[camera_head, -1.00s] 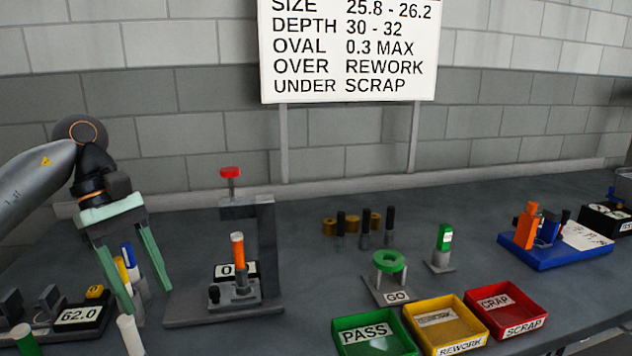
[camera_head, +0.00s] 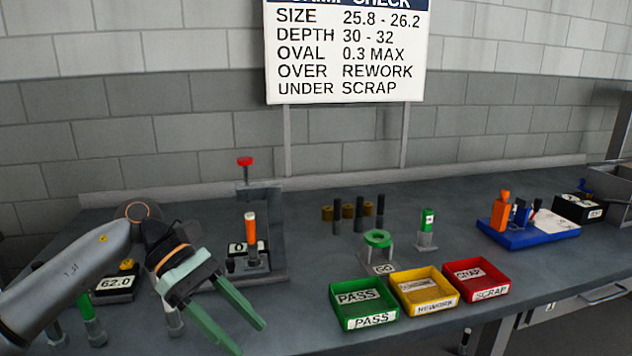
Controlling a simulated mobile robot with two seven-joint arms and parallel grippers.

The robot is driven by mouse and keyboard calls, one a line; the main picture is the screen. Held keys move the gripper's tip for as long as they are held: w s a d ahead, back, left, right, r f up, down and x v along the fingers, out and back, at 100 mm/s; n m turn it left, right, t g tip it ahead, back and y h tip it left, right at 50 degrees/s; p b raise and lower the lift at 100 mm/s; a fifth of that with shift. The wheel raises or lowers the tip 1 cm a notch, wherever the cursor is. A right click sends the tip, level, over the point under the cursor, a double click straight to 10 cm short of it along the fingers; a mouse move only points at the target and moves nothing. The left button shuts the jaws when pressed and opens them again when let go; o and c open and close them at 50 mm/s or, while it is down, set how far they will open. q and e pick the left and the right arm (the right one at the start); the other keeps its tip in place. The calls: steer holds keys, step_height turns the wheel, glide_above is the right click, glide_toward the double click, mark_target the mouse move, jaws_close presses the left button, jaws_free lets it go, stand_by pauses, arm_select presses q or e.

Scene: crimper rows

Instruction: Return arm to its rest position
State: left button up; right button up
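My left arm comes in from the left. My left gripper (camera_head: 252,338) has two green fingers spread apart with nothing between them. It hangs at the front edge of the bench, in front of the press stand (camera_head: 268,215) with the red knob. An orange and white piece (camera_head: 251,232) stands upright at that stand, behind the gripper and apart from it. My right gripper is not in view.
Green PASS (camera_head: 362,321), yellow REWORK (camera_head: 432,306) and red SCRAP (camera_head: 490,292) trays line the front edge. A green GO ring (camera_head: 378,239) stands behind them. A 62.0 gauge (camera_head: 115,284) sits behind my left arm. A blue tray (camera_head: 545,236) is at right.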

arm_select(q)
steer(key=s+d+r+n+t+h+p, duration=0.2)
steer(key=d+n+h+p, duration=0.1)
steer(key=d+n+h, duration=0.85)
steer(key=w+a+f+n+t+y+p, duration=0.2)
steer(key=a+f+n+t+y, duration=0.3)
steer(key=n+t, duration=0.7)
steer(key=w+a+f+n+t+y+p, duration=0.15)
steer(key=f+n+t+y, duration=0.45)
steer(key=n, duration=1.2)
steer(key=s+a+f+n+g+y+p, duration=0.1)
steer(key=s+a+f+n+g+y, duration=0.2)
steer(key=s+a+f+n, duration=0.2)
steer(key=s+a+f+n+g+y+p, duration=0.1)
steer(key=s+a+f+n+g+y, duration=0.2)
steer(key=s+f+n, duration=0.7)
steer(key=s+a+f+y, duration=0.1)
steer(key=s+a+f, duration=0.1)
steer(key=s+f, duration=0.2)
steer(key=shift+a+f+g+p, duration=0.35)
steer(key=shift+a+f+g, duration=0.05)
steer(key=shift+f, duration=0.2)
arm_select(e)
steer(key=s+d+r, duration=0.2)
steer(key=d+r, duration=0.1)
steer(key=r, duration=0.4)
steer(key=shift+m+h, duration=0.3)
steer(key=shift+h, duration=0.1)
arm_select(q)
steer(key=shift+w, duration=0.1)
